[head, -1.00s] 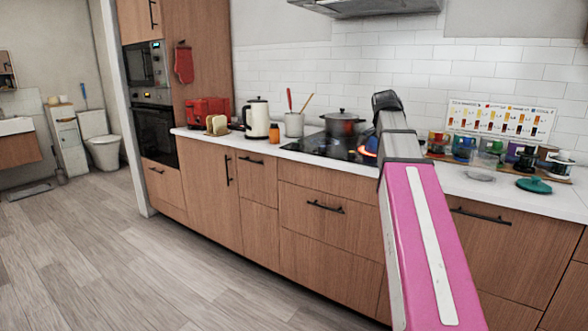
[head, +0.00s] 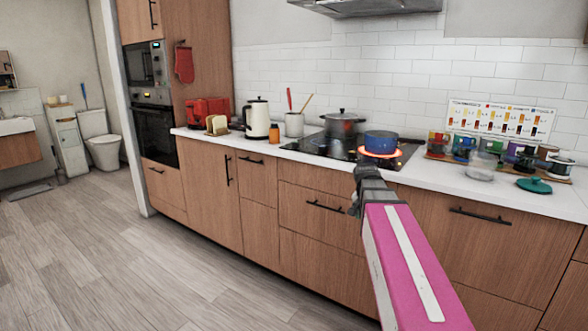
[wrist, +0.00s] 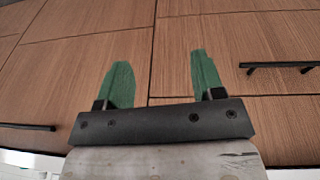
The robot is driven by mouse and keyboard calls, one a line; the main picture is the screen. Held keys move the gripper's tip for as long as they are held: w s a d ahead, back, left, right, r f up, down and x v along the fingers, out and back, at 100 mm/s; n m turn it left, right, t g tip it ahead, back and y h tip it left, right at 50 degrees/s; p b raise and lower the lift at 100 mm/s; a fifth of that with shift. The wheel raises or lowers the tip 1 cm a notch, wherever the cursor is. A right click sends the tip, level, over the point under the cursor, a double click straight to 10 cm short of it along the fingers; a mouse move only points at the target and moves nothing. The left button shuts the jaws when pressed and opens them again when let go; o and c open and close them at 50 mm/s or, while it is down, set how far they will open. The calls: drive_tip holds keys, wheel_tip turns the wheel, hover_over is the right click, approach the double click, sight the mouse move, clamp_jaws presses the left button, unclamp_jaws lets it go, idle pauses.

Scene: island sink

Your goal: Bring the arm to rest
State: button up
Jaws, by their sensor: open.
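My pink arm (head: 408,265) reaches up from the lower right in the head view. My gripper (wrist: 160,82) shows in the wrist view with its two green fingers apart and nothing between them. It faces the wooden drawer fronts (wrist: 225,55), with black handles at the sides. In the head view the dark wrist end (head: 368,180) is in front of the drawers, just below the counter edge. The fingertips are hidden there.
A blue pot (head: 381,141) sits on a glowing orange burner (head: 380,154). A grey lidded pot (head: 342,124) stands behind it. A glass bowl (head: 481,166), green lid (head: 534,186) and several jars line the right counter (head: 430,175). The floor (head: 150,260) at left is clear.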

drive_tip(key=s+a+f+n+y, duration=0.1)
drive_tip(key=s+a+f+n, duration=0.2)
drive_tip(key=s+f, duration=0.3)
drive_tip(key=s+a+f+n+g, duration=0.1)
drive_tip(key=s+a+f+n, duration=0.2)
drive_tip(key=s+f, duration=0.4)
wheel_tip(320, 180, down, 9)
drive_tip(key=shift+s+a+y, duration=0.2)
drive_tip(key=shift+a+y, duration=0.2)
drive_tip(key=shift+a, duration=0.45)
